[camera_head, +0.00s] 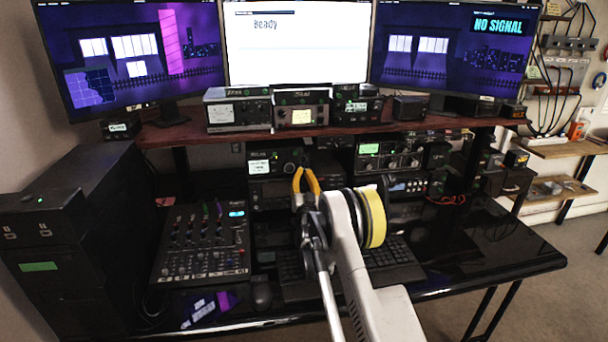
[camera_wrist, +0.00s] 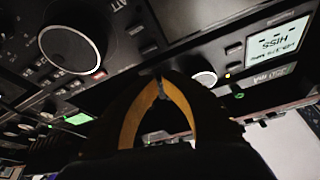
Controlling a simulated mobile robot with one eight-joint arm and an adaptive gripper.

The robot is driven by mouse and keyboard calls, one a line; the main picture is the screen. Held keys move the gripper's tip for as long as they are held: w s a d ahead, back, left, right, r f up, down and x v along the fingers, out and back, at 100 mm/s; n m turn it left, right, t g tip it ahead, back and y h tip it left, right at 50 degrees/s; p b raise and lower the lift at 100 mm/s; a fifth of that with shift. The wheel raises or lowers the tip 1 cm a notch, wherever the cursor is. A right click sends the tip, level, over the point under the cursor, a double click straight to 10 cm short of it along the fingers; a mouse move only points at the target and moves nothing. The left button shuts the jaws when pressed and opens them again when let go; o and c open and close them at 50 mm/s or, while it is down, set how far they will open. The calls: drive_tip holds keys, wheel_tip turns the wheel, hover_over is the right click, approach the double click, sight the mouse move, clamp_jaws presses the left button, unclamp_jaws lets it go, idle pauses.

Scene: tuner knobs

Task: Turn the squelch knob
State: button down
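My gripper (camera_head: 304,170) has yellow fingers and is in front of the stacked radios at the middle of the desk. In the wrist view, the fingertips (camera_wrist: 161,84) meet, with nothing visible held between them. A small round light-rimmed knob (camera_wrist: 204,79) is on the dark radio panel just right of the fingertips, apart from them. A large round knob (camera_wrist: 72,48) with a pale rim is at the upper left of the wrist view. I cannot read a squelch label on either knob. The fingers hide part of the panel.
A lit display (camera_wrist: 276,42) is on the panel at the right of the wrist view. A radio with a lit screen (camera_head: 259,167) stands left of my gripper, and another radio (camera_head: 388,152) right of it. A mixer (camera_head: 203,245) and keyboard (camera_head: 392,253) lie on the desk.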

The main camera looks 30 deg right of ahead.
drive_tip(key=shift+m, duration=0.3)
drive_tip(key=c, duration=1.7)
unclamp_jaws()
drive_tip(key=shift+c, duration=0.2)
drive_tip(key=v, duration=0.7)
drive_tip(key=shift+s+a, duration=0.2)
drive_tip(key=shift+s, duration=0.05)
